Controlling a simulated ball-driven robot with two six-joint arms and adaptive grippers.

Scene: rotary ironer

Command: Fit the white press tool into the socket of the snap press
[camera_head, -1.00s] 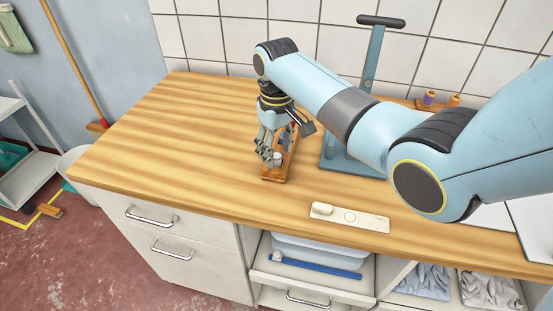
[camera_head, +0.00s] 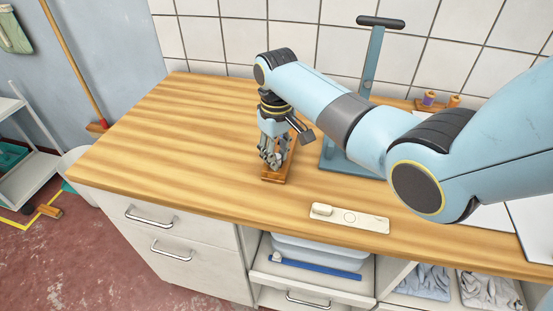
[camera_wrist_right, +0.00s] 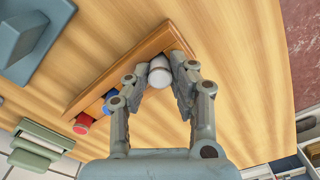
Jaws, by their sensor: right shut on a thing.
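The white press tool (camera_wrist_right: 160,72) stands at one end of a wooden rack (camera_wrist_right: 122,68), between the fingers of my right gripper (camera_wrist_right: 159,80). The gripper is shut on it. In the head view the right gripper (camera_head: 273,158) points down at the front end of the rack (camera_head: 276,179), and its fingers largely hide the tool. The blue-grey snap press (camera_head: 373,62) stands right of the rack, with an upright column and dark top handle. Its socket is hidden behind my right arm in the head view. My left gripper is not in view.
A blue tool (camera_wrist_right: 110,98) and a red tool (camera_wrist_right: 84,122) sit farther along the rack. Spools (camera_head: 441,99) stand at the back right. The counter's left half (camera_head: 170,130) is clear.

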